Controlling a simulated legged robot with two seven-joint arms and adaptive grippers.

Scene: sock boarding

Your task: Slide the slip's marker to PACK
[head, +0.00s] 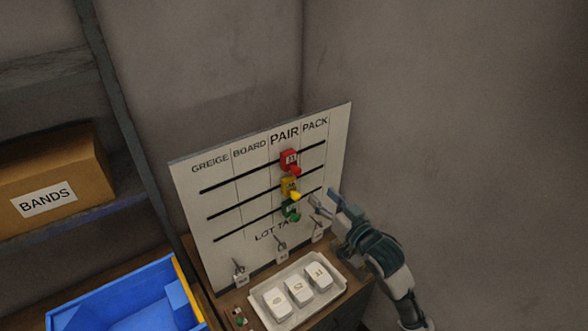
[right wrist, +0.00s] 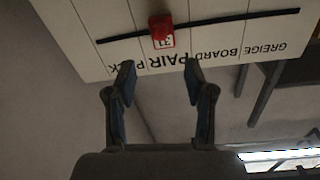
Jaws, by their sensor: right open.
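A white board (head: 190,190) carries the column words GREIGE, BOARD, PAIR and PACK above three dark horizontal slots. A red marker (head: 289,160), a yellow marker (head: 290,188) and a green marker (head: 291,211) sit on the slots in the PAIR column. My right gripper (head: 323,203) is open and empty in front of the board's PACK side, right of the yellow and green markers. In the right wrist view the board appears upside down, and the red marker (right wrist: 161,26) with its small label lies beyond the open fingertips (right wrist: 158,72). My left gripper is out of view.
A tray (head: 262,309) with three white pieces (head: 298,287) stands below the board. Small tags (head: 281,254) hang from hooks along its lower edge. A blue bin (head: 90,308) and a shelf with a BANDS box (head: 50,180) are at left. Bare walls stand behind.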

